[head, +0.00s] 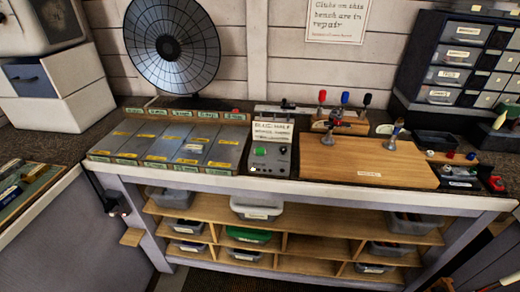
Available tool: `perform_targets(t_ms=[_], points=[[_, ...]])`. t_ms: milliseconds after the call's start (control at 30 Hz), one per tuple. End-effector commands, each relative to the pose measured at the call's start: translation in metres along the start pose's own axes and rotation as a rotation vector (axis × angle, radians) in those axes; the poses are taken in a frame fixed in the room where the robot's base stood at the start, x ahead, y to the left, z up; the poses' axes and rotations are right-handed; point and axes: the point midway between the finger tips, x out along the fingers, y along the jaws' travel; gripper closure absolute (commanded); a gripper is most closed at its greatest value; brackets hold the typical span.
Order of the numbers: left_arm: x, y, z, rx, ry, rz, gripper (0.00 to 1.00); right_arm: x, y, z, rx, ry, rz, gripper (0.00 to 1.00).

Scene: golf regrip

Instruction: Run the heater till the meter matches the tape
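A round black dish with a wire grille (190,62), which looks like the heater, stands at the back left of the bench. A grey control box (281,163) with a green button (261,151) sits at the bench's middle, in front of a white printed card (272,132). Whether the button is lit is unclear. I cannot make out a meter reading or a tape mark at this size. Neither of my grippers can be made out in the head view.
A sectioned grey tray (172,143) lies left of the box. A wooden board (365,170) with metal clamps lies right, before red, blue and black-topped handles. A drawer cabinet (452,75) stands back right. The bench is crowded.

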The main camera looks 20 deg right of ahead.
Motion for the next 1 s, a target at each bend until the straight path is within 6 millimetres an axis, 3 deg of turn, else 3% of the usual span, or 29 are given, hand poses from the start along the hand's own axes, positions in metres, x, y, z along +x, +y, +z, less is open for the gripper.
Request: perform_targets(t_ms=[33,200,1000], points=[[0.0,0.0,0.0,0.0,0.0,0.0,1.0,0.0,0.0,0.0,0.0,0.0,0.0,0.55],[0.0,0.0,0.0,0.0,0.0,0.0,1.0,0.0,0.0,0.0,0.0,0.0,0.0,1.0],[0.0,0.0,0.0,0.0,0.0,0.0,1.0,0.0,0.0,0.0001,0.0,0.0,0.0,1.0]])
